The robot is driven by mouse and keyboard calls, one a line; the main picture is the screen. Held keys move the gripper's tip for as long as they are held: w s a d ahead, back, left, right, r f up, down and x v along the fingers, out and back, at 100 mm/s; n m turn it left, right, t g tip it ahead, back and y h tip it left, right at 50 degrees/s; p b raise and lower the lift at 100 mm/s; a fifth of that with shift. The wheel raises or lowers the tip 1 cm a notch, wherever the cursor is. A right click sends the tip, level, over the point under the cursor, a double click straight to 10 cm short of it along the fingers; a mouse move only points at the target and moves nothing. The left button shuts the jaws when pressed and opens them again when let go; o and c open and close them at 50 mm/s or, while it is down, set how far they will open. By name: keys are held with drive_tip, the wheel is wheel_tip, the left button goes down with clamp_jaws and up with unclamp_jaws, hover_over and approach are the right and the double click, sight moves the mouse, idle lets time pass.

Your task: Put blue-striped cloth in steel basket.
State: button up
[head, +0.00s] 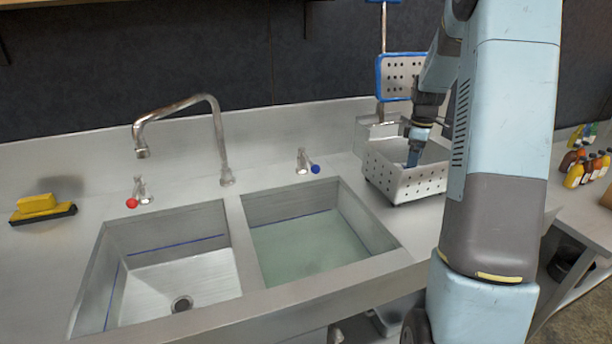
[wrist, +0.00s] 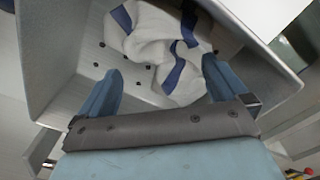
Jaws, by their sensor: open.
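The blue-striped cloth (wrist: 150,45) is white with blue bands and lies crumpled in the steel basket in the wrist view. The steel basket (head: 408,184) is a perforated box on the counter right of the sinks; its wall also shows in the wrist view (wrist: 55,50). My gripper (head: 414,157) reaches down into the basket in the head view. In the wrist view my gripper (wrist: 160,85) has its two blue fingers spread apart, with the cloth just beyond and between their tips. The cloth is hidden in the head view by the basket wall and my gripper.
Two sink basins lie left of the basket; the left basin (head: 180,275) shows a drain and the right basin (head: 315,245) holds greenish water. A faucet (head: 222,140) stands behind them. A yellow sponge (head: 38,203) sits far left. Several bottles (head: 585,165) stand at the right.

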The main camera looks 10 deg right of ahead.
wheel_tip(320, 180, up, 4)
drive_tip(key=shift+f, duration=0.1)
idle(0.4)
wheel_tip(320, 180, up, 13)
drive_tip(key=s+a+r+m+t, duration=0.1)
drive_tip(key=s+a+r+m, duration=0.1)
drive_tip(key=s+a+r, duration=0.4)
drive_tip(key=s+a+f+m+t, duration=0.1)
drive_tip(key=s+a+f+m, duration=0.1)
drive_tip(key=s+a, duration=0.3)
drive_tip(key=s+a+f+m+t, duration=0.1)
drive_tip(key=s+a, duration=0.4)
drive_tip(key=s, duration=0.7)
drive_tip(key=s+a+f+m+t, duration=0.2)
drive_tip(key=s+a+m, duration=0.3)
drive_tip(key=s, duration=0.4)
drive_tip(key=shift+s+a+f+m+t, duration=0.25)
drive_tip(key=shift+a+f+m+t, duration=0.05)
drive_tip(key=shift+a, duration=0.25)
